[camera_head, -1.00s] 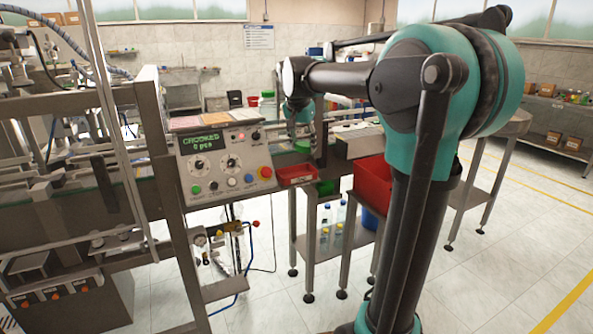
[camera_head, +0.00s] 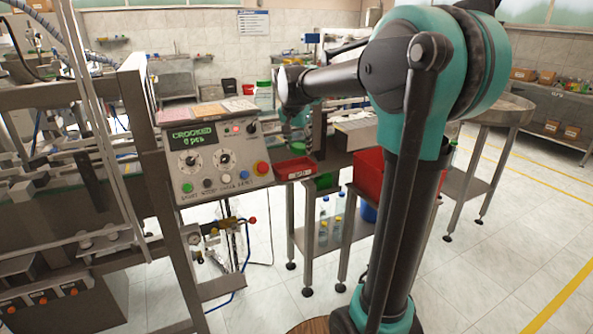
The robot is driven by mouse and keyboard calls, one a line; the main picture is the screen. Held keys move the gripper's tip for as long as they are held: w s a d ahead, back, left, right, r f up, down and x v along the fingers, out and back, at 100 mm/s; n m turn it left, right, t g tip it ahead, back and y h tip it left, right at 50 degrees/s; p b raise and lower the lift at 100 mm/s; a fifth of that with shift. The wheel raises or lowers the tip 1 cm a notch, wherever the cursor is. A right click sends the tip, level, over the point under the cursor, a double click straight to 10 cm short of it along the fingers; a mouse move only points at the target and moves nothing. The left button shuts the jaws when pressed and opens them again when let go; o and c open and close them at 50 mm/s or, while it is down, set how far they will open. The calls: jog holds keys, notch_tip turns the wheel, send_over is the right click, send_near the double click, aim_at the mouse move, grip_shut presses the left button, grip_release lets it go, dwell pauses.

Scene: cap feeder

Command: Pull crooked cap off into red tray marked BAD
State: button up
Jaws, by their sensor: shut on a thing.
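My gripper (camera_head: 297,136) hangs from the teal and black arm over the bench, behind and to the right of the control panel. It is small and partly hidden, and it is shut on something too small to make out. I cannot pick out the crooked cap or its bottle. A small red tray (camera_head: 295,169) with a white label sits at the bench front, right of the panel and just below and in front of my gripper. The label is too small to read surely. A green thing (camera_head: 293,149) shows right by the gripper, behind the tray.
A larger red bin (camera_head: 368,176) stands right of the tray, partly behind my arm. Bottles (camera_head: 323,222) stand on a shelf below.

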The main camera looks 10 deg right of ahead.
jog(key=shift+f, duration=0.2)
jog(key=o, duration=0.8)
jog(key=shift+o, duration=0.2)
jog(key=v, duration=1.2)
jog(key=s+d+f+n, duration=0.2)
jog(key=s+f, duration=0.6)
jog(key=f, duration=0.3)
jog(key=s+d+f+n+y, duration=0.1)
jog(key=s+d+f+n, duration=0.1)
jog(key=s+f, duration=0.7)
jog(key=s+d+f+n+y, duration=0.1)
jog(key=s+d+f+n, duration=0.1)
jog(key=s+f, duration=0.6)
notch_tip(320, 180, down, 6)
jog(key=shift+s+d+f+n, duration=0.15)
jog(key=shift+s+d+n, duration=0.1)
jog(key=shift+n, duration=0.45)
